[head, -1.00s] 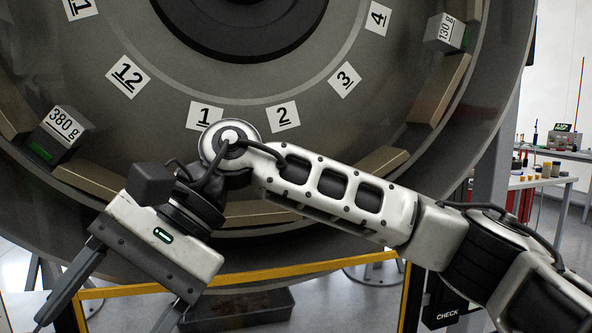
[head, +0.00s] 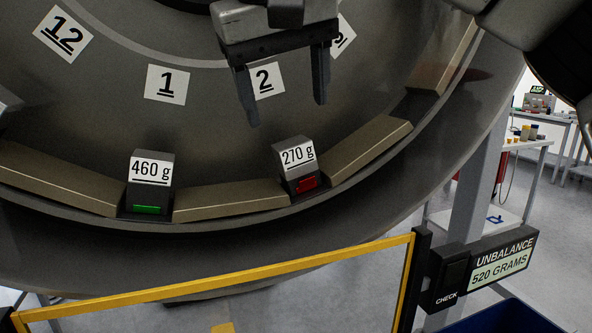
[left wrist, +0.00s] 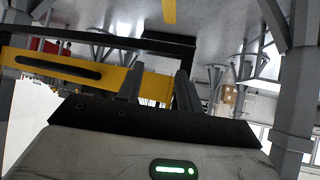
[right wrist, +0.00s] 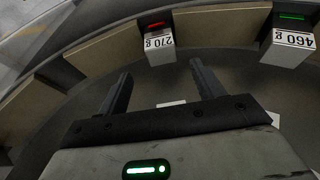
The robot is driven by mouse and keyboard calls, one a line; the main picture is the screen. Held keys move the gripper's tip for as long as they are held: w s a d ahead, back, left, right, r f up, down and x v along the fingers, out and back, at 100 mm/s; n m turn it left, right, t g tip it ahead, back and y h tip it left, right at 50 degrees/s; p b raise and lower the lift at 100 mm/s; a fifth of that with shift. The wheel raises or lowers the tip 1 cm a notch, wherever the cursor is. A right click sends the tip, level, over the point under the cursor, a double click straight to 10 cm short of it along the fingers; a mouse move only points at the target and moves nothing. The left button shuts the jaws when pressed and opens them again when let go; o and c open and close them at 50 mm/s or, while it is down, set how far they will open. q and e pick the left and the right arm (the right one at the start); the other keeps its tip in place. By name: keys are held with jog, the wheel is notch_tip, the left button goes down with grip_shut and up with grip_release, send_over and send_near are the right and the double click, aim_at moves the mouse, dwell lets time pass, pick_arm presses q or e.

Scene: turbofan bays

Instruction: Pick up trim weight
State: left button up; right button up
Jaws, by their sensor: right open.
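Two block-shaped trim weights sit on the inner rim of the turbofan. One is labelled 270 g (head: 297,168) and shows a red light. The other is labelled 460 g (head: 151,182) and shows a green light. My right gripper (head: 287,112) is open and empty, fingers pointing down, above the 270 g weight and apart from it. In the right wrist view the 270 g weight (right wrist: 160,42) lies ahead, between and beyond the fingertips; the 460 g weight (right wrist: 292,45) is to the right. My left gripper (left wrist: 158,78) shows only in its wrist view, fingers apart and empty.
Tan rim segments (head: 230,200) flank the weights. A yellow rail (head: 220,283) crosses below the rim. An unbalance display (head: 500,265) reading 520 grams stands at right, above a dark blue bin (head: 505,318). A bench (head: 530,140) stands at back right.

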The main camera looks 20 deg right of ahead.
aim_at(291, 142)
jog(key=x, duration=0.8)
jog(key=shift+a+p, duration=0.1)
jog(key=shift+p, duration=0.2)
jog(key=shift+r, duration=0.1)
jog(key=c, duration=1.2)
